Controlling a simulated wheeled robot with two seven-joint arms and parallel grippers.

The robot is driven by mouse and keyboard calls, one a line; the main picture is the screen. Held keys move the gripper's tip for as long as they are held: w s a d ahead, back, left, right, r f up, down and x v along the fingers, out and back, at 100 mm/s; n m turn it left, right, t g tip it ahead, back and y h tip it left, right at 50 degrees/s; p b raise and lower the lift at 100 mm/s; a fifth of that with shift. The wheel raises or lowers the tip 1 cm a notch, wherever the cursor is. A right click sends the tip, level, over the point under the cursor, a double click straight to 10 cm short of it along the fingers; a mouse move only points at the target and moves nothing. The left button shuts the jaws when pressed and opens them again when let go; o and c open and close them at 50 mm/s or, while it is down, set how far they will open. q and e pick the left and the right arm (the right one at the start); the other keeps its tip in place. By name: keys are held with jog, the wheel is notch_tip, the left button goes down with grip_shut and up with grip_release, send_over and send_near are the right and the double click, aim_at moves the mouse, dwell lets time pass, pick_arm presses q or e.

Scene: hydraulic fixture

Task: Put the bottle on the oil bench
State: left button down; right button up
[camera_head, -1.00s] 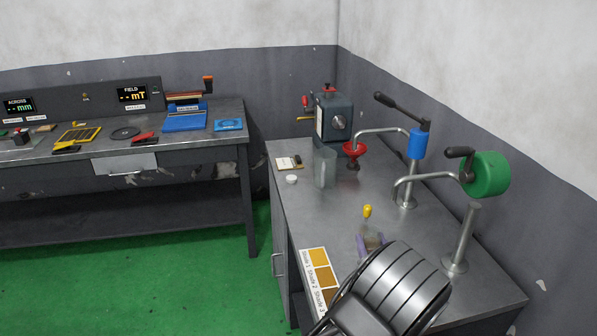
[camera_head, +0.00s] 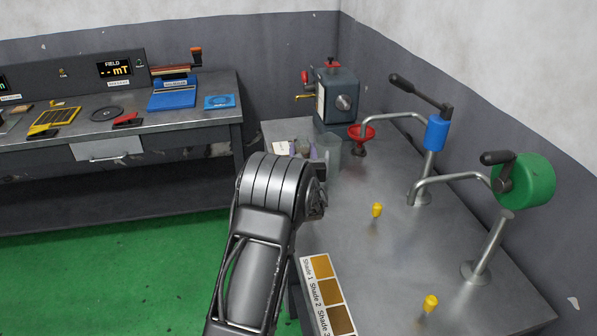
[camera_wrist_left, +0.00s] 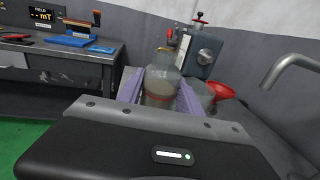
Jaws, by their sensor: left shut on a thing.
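A clear bottle (camera_wrist_left: 162,84) with pale brownish liquid stands upright between the purple fingers of my left gripper (camera_wrist_left: 160,95) in the wrist view. The gripper is shut on it. In the head view, my left gripper (camera_head: 305,152) is near the back left of the oil bench (camera_head: 345,240), a grey metal-topped bench. I cannot tell whether the bottle's base touches the bench. My right gripper is not in view.
Behind are a red funnel (camera_head: 361,133) and a dark machine (camera_head: 338,95). Blue (camera_head: 437,132) and green (camera_head: 527,180) cranked fixtures stand right. Yellow knobs (camera_head: 377,210) and a shade card (camera_head: 328,292) are nearer.

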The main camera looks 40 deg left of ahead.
pick_arm(q)
jog(key=shift+f, duration=0.1)
notch_tip(320, 180, down, 5)
jog(key=b, duration=0.3)
notch_tip(320, 180, down, 5)
jog(key=b, duration=0.2)
jog(key=shift+b, duration=0.3)
